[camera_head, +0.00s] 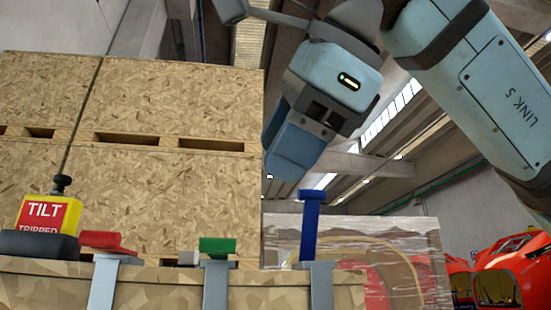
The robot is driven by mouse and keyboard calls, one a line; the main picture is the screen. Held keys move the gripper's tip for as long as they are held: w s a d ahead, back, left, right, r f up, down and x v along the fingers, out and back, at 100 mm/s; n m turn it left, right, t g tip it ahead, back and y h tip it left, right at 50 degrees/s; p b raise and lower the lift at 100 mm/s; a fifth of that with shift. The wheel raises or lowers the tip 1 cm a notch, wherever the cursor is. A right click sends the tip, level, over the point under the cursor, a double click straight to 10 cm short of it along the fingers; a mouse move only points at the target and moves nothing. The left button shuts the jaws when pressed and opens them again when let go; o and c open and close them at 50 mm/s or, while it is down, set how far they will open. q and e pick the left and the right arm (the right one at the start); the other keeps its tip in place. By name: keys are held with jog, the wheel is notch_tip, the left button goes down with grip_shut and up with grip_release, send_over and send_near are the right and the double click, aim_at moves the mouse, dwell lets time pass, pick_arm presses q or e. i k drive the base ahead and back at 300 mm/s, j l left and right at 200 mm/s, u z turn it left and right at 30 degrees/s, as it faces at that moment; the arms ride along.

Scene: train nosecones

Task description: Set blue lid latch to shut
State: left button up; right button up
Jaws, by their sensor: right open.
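The blue lid latch (309,228) stands upright on its grey bracket (317,285) at the right part of the crate's front edge. The red latch (107,242) and the green latch (217,247) lie low and flat on their brackets to its left. My right gripper (290,160) comes in from the upper right, its fingers pointing down and to the left. It is open and empty, and in the picture it is above the blue latch and slightly left of it, apart from it. The fingers overlap in this view, so the gap between them is hidden. My left gripper is not in view.
A wooden crate (60,290) with the latches fills the lower front. A yellow and red tilt indicator (48,215) stands at its left. Large chipboard crates (170,100) stack behind. A wrapped crate (380,235) stands behind the blue latch, with red train nosecones (515,270) at right.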

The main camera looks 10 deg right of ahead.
aim_at(312, 198)
jog(key=k+l, duration=0.75)
jog(key=k, duration=0.15)
